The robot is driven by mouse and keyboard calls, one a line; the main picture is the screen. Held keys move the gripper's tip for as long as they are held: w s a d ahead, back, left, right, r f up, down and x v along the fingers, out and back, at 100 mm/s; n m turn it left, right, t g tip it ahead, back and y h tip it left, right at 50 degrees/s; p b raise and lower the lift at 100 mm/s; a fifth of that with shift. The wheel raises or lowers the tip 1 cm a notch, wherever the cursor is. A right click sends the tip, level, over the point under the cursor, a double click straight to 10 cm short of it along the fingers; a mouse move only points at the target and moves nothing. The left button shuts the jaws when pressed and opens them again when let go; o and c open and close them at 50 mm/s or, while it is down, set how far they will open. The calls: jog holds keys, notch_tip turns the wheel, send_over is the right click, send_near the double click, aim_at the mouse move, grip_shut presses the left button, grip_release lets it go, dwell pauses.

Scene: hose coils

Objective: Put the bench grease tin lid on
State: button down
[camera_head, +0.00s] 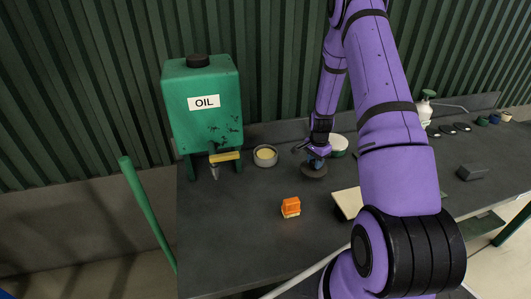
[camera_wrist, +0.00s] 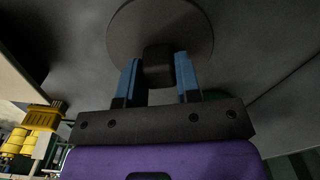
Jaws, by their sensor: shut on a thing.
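My gripper (camera_head: 316,163) is shut on the knob of a round dark grey lid (camera_head: 314,170). In the wrist view my blue fingertips (camera_wrist: 158,72) sit on either side of the black knob, and the lid's disc (camera_wrist: 150,22) lies beyond it. An open round grey tin (camera_head: 256,161) with yellowish grease inside stands on the bench to the left of the lid, apart from it. The lid appears to be just above the bench; the exact gap cannot be told.
A green oil tank (camera_head: 203,125) with a tap stands left of the tin. An orange-topped object (camera_head: 291,207) and a pale board (camera_head: 346,204) lie nearer on the bench (camera_head: 225,235). A round white-topped container (camera_head: 339,142) is behind my gripper. A grey block (camera_head: 472,172) lies right.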

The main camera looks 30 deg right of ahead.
jog(key=shift+r, duration=2.1)
